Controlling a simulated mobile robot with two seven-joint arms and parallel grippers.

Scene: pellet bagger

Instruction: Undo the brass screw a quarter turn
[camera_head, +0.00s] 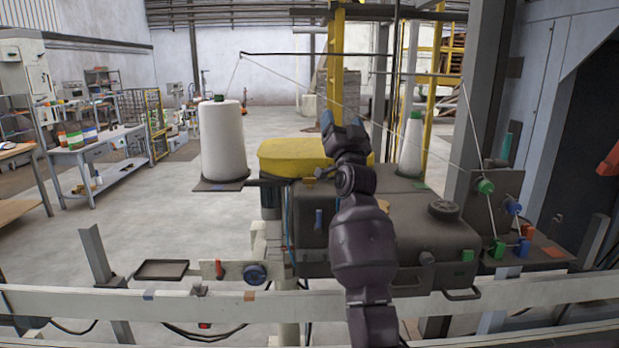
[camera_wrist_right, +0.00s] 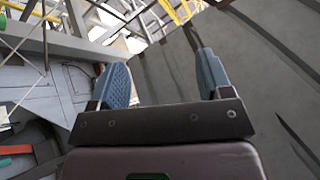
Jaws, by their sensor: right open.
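My right gripper (camera_head: 342,127) is raised above the dark sewing-machine-like housing (camera_head: 419,212), in front of its yellow cover (camera_head: 290,155). Its blue fingers point up and away. In the right wrist view the gripper (camera_wrist_right: 163,80) is open, with nothing between its fingers. I cannot make out the brass screw for certain. A small tan, brass-like part (camera_head: 383,205) shows on the housing, just right of my right arm and partly beside it. My arm hides part of the housing. My left gripper is not in view.
A white thread cone (camera_head: 222,142) stands on a plate at the left, and a smaller one (camera_head: 412,140) at the right. Thread runs overhead to green and blue knobs (camera_head: 485,186). A pale rail (camera_head: 150,303) crosses the front. An empty dark tray (camera_head: 161,270) sits behind it.

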